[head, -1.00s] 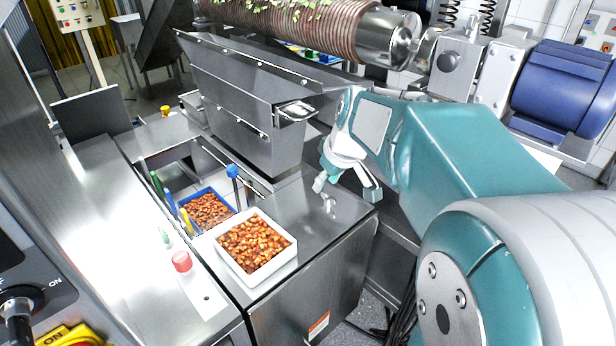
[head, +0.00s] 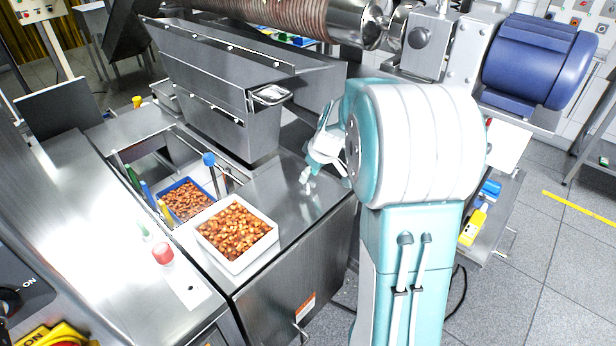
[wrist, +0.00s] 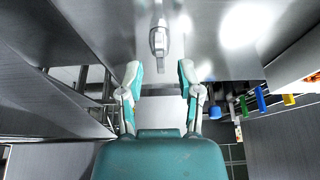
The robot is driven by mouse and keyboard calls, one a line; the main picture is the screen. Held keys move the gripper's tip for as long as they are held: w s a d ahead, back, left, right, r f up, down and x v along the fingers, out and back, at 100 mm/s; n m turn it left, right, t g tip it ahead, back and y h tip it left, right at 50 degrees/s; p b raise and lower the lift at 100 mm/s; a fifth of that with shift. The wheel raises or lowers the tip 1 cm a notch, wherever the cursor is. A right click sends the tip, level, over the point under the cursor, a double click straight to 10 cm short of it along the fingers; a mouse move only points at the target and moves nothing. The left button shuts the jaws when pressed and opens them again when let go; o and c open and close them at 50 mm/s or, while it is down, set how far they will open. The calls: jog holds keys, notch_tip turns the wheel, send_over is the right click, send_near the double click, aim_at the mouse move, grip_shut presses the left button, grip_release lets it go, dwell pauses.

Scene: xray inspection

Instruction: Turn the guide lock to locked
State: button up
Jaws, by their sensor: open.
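A small metal lever (head: 307,178) stands on the steel top at the right of the white tray; it looks like the guide lock, but I read no marking on it. In the wrist view the lever (wrist: 158,40) lies straight ahead, beyond the fingertips and roughly centred between them. My gripper (wrist: 160,76) is open and empty, its two teal and white fingers apart and not touching the lever. In the head view my gripper (head: 327,148) is just above and right of the lever, partly hidden behind my arm.
A white tray of brown pieces (head: 236,262) stands left of the lever, with a blue tray (head: 211,192) beyond it. A blue-topped post (head: 209,160) rises nearby. A steel hopper (head: 215,95) stands behind. A red-capped item (head: 163,253) sits on the left counter.

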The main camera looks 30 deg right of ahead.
jog(key=shift+x, duration=0.95)
grip_shut()
